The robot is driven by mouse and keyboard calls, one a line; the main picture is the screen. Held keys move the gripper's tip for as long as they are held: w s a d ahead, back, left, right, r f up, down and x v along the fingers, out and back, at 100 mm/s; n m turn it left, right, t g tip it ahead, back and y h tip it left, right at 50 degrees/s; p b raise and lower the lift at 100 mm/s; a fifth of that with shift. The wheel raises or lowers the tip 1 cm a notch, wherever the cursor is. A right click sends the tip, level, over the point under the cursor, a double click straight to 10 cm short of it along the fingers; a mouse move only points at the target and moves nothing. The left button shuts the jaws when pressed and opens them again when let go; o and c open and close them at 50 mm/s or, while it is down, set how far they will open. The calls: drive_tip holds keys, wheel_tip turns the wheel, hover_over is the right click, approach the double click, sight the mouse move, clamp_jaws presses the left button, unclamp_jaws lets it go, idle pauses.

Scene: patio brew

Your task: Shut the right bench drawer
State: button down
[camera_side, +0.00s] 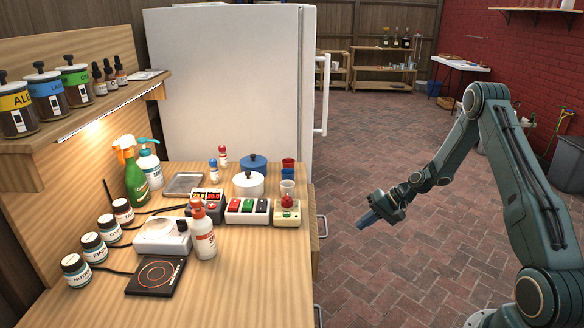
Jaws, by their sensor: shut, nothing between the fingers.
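The wooden bench (262,290) has its drawer side facing right, toward my arm, and this side is seen almost edge-on. Two metal handles show there: a far one (323,226) and a near one (318,316) at the bottom edge of the picture. A narrow strip of the far drawer's front (314,240) shows beside the far handle. I cannot tell how far either drawer stands out. My gripper (366,219) is shut and empty, over the brick floor to the right of the far handle and apart from it.
The bench top holds a hot plate (156,275), a scale (162,232), a white bottle (203,235), a button box (248,210), pots and jars. A white fridge (230,80) stands behind the bench. The brick floor (390,265) around my gripper is clear.

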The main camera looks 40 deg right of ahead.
drive_tip(key=w+a+f+y, duration=0.1)
drive_tip(key=w+a+f, duration=0.4)
drive_tip(key=a, duration=0.5)
drive_tip(key=shift+w+f, duration=0.3)
drive_tip(key=shift+f, duration=0.2)
idle(0.3)
